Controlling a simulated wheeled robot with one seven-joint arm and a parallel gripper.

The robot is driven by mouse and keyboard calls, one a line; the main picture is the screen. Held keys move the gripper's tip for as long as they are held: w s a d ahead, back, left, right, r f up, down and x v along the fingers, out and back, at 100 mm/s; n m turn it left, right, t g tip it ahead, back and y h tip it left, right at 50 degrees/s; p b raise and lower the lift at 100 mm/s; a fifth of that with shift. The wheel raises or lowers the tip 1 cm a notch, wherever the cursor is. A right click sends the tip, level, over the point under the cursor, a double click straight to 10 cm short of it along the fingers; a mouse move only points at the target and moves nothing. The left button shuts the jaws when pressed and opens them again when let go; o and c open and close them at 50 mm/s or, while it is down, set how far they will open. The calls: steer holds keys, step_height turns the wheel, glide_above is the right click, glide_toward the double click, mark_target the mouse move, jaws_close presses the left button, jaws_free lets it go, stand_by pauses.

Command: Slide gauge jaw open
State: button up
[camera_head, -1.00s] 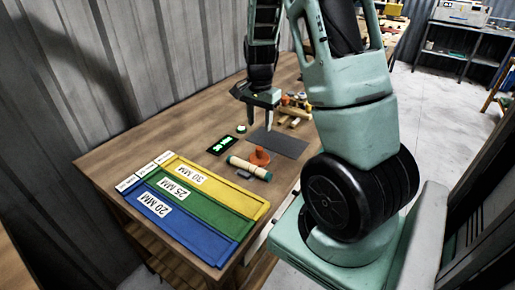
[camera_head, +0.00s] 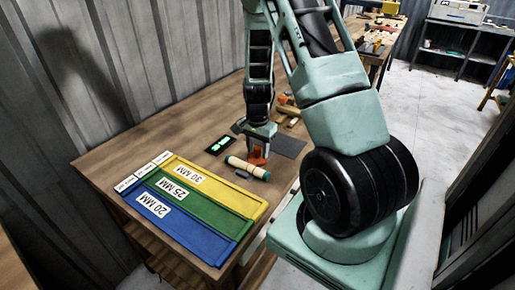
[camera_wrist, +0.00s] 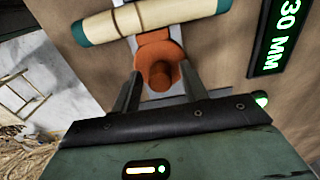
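The gauge jaw is an orange piece with a round upright knob (camera_wrist: 158,70), seen in the wrist view. It also shows as a bit of orange (camera_head: 257,161) under my gripper in the head view. A tan rod with teal ends (camera_wrist: 150,17) lies just beyond the orange piece; in the head view the rod (camera_head: 247,168) is beside it. My gripper (camera_head: 257,154) is low over the gauge. In the wrist view its fingers (camera_wrist: 158,82) are apart, one on each side of the knob. Contact with the knob cannot be told.
Blue (camera_head: 178,217), green (camera_head: 205,211) and yellow (camera_head: 226,191) labelled trays lie at the front. A grey mat (camera_head: 289,147) and wooden blocks (camera_head: 289,112) lie behind.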

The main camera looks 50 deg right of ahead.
jaws_close()
steer(key=shift+w+d, duration=0.2)
steer(key=shift+d, duration=2)
steer(key=shift+o, duration=0.5)
jaws_free()
step_height(320, 180, up, 17)
steer(key=b, duration=0.1)
steer(key=shift+r+b, duration=0.2)
steer(key=shift+b, duration=0.1)
